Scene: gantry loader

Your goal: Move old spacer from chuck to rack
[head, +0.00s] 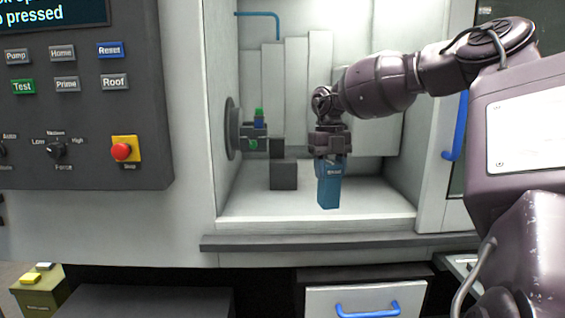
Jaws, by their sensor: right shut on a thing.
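My right gripper (331,157) points down inside the open machine bay and is shut on a blue block (328,188). The block hangs upright below the fingers, with a small label too small to read. I cannot tell whether it is the old spacer. The round grey chuck (233,129) is on the bay's left wall, apart from my gripper and to its left. Dark jaws with small green and blue parts (259,118) stand out from the chuck; I cannot tell whether they grip anything. No rack can be made out. My left gripper is out of view.
A dark grey block (284,175) stands on the bay floor between chuck and gripper. A grey ledge (300,242) runs along the bay's front. A control panel (80,110) with a red stop button is at left. A drawer (367,302) with a blue handle is below.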

